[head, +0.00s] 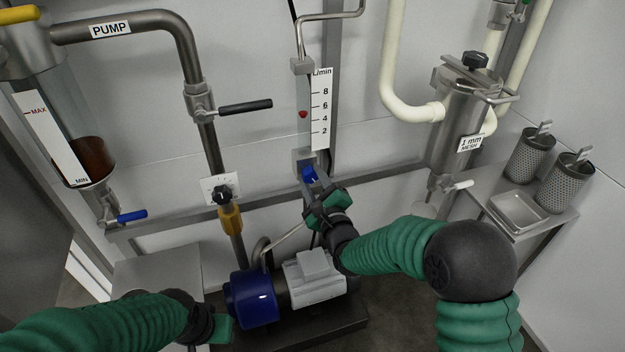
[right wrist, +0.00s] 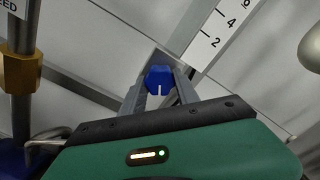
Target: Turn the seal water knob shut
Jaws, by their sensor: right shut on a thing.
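The blue seal water knob (head: 308,173) sits at the foot of the flow meter, below its L/min scale (head: 319,108). In the right wrist view the knob (right wrist: 159,80) shows a white pointer line that points down in the picture. My right gripper (head: 313,181) is shut on the knob, with one grey finger on each side of it. In the right wrist view the fingers (right wrist: 160,90) flank it. The red float (head: 303,114) stands between the 4 and 6 marks. My left gripper (head: 222,328) is at the bottom, far from the knob; its fingers cannot be made out.
A black valve knob (head: 222,194) on a white plate and a black-handled PUMP pipe valve (head: 245,107) are to the left. A blue pump (head: 252,298) stands below. A mesh strainer (head: 465,115) and a side table with baskets (head: 529,154) are at right.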

